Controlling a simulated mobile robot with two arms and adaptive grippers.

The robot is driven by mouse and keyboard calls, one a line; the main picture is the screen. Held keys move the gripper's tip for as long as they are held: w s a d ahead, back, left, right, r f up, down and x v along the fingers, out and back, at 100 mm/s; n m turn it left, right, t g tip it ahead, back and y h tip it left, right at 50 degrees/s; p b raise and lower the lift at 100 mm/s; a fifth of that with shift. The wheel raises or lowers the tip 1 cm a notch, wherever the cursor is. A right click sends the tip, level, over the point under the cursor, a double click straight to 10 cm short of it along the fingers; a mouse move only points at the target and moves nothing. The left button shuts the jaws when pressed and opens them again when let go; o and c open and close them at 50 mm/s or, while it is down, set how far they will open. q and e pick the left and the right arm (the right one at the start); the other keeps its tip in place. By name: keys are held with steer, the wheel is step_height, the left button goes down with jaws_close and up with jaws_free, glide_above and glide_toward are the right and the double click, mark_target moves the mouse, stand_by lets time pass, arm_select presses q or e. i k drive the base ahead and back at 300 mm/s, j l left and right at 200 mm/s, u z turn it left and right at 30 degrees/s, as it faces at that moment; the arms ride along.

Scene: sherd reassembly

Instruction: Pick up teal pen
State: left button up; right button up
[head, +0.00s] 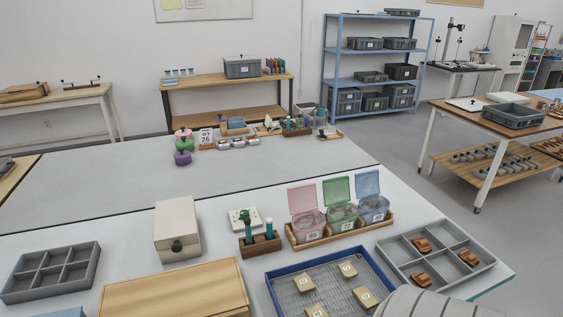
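A small brown wooden holder (260,246) stands on the white table near the middle of the head view. A slim teal pen-like item (269,228) stands upright in its right part. A darker green item (246,228) with a knobbed top stands in its left part. The lower ends of both are hidden in the holder.
A cream box (177,229) stands left of the holder. A white plate with dark dots (237,217) lies behind it. Pink, green and blue lidded boxes (340,215) stand open in a wooden tray to the right. A blue-rimmed tray (275,290) and wooden box (175,291) are in front.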

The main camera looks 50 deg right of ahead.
mark_target(269, 221)
steer(key=z, duration=1.5)
